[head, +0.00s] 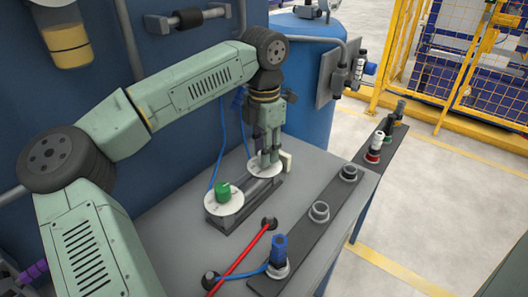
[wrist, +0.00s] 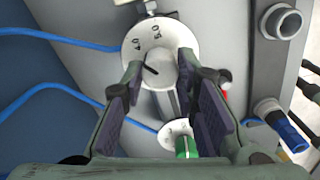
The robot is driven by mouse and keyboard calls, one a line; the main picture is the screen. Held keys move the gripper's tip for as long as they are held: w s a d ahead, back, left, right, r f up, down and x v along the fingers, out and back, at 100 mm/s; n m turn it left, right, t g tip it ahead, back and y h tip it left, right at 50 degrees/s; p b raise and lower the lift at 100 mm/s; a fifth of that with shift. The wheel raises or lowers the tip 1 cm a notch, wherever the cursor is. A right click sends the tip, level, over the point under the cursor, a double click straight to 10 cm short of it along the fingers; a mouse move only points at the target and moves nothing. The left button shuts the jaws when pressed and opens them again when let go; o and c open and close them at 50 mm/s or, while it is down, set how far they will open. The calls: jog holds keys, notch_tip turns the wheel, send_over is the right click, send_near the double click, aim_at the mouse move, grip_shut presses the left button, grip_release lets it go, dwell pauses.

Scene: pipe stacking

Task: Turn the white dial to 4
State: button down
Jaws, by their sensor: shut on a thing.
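The white dial (wrist: 133,38) shows near the top of the wrist view, with a round scale plate marked 4.0 and 5.0 and a white knob in its middle. A black pointer line on the knob points up and left, toward the left side of the scale just below the 4.0 mark. My gripper (wrist: 161,66) is shut on the white knob, one finger on each side. In the head view the white dial (head: 252,169) sits at the far end of a grey block, partly hidden by my gripper (head: 269,161), which points straight down.
A second dial with a green knob (head: 222,190) sits nearer on the same block. A red bar (head: 240,260), a blue connector (head: 279,248) and grey pipe sockets (head: 319,211) stand to the right. Blue cables (wrist: 60,37) run at the left. A blue tank (head: 310,75) stands behind.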

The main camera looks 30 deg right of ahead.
dwell(0.3)
jog(key=c, duration=1.3)
grip_release()
notch_tip(320, 180, up, 12)
jog(key=shift+r, duration=0.1)
